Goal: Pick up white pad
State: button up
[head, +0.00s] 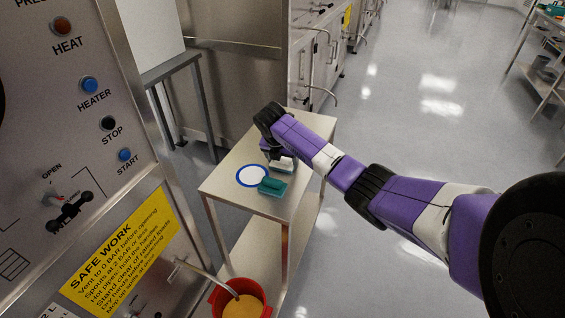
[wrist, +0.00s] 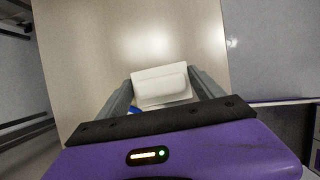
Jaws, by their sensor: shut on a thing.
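The white pad (wrist: 161,86) shows in the wrist view between the two grey fingers of my gripper (wrist: 160,90). The fingers are shut on its left and right sides. In the head view the white pad (head: 283,165) is partly hidden under my gripper (head: 281,158), over the small steel table (head: 225,187). I cannot tell whether the pad still touches the tabletop.
A teal pad (head: 272,187) lies near the front of the table. A white disc with a blue rim (head: 251,176) is beside it. A red bucket (head: 236,300) with yellow contents stands below. A control panel (head: 70,130) is at the left; open floor is at the right.

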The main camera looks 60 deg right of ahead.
jog(key=shift+r, duration=0.1)
notch_tip(320, 180, up, 20)
jog(key=b, duration=0.1)
dwell(0.4)
